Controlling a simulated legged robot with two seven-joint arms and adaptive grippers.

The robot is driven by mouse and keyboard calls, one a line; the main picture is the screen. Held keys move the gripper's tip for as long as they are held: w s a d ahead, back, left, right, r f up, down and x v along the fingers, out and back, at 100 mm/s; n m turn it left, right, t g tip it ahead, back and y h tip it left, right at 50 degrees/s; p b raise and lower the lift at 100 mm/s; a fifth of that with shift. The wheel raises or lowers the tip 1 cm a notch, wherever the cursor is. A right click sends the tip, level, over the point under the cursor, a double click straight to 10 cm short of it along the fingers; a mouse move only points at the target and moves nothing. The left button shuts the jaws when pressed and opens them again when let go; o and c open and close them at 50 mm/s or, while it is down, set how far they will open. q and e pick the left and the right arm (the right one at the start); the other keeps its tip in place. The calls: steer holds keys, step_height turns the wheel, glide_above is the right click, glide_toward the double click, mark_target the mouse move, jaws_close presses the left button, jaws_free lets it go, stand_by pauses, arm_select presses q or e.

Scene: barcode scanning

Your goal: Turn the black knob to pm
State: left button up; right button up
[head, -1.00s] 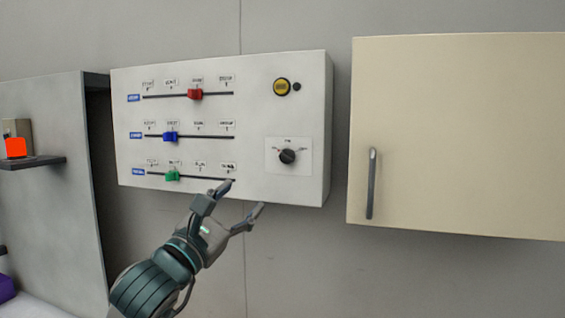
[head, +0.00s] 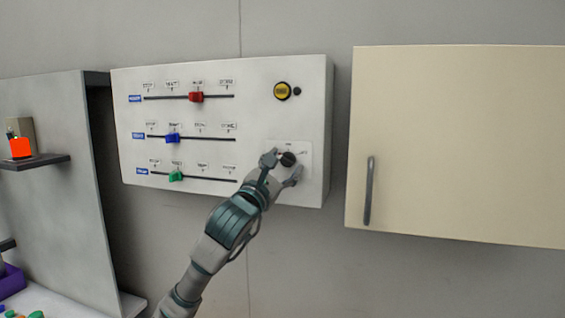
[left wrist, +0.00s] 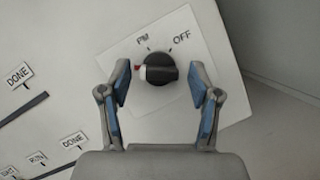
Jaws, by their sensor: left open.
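The black knob (head: 288,159) sits on a white plate on the control box's right side. In the left wrist view the knob (left wrist: 158,69) shows a red-and-white tip on its left end, and the labels PM (left wrist: 143,39) and OFF (left wrist: 182,38) stand above it. The tip points left, below the PM mark. My left gripper (head: 281,166) is open at the knob. In the left wrist view its two fingers (left wrist: 162,88) stand on either side of the knob, apart from it. My right gripper is not in view.
The control box (head: 260,130) also carries red (head: 196,97), blue (head: 172,138) and green (head: 176,176) sliders and a yellow button (head: 282,91). A beige cabinet (head: 460,140) hangs to the right. A shelf unit (head: 65,200) stands at the left.

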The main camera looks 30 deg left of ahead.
arm_select(q)
steer(key=c, duration=1.1)
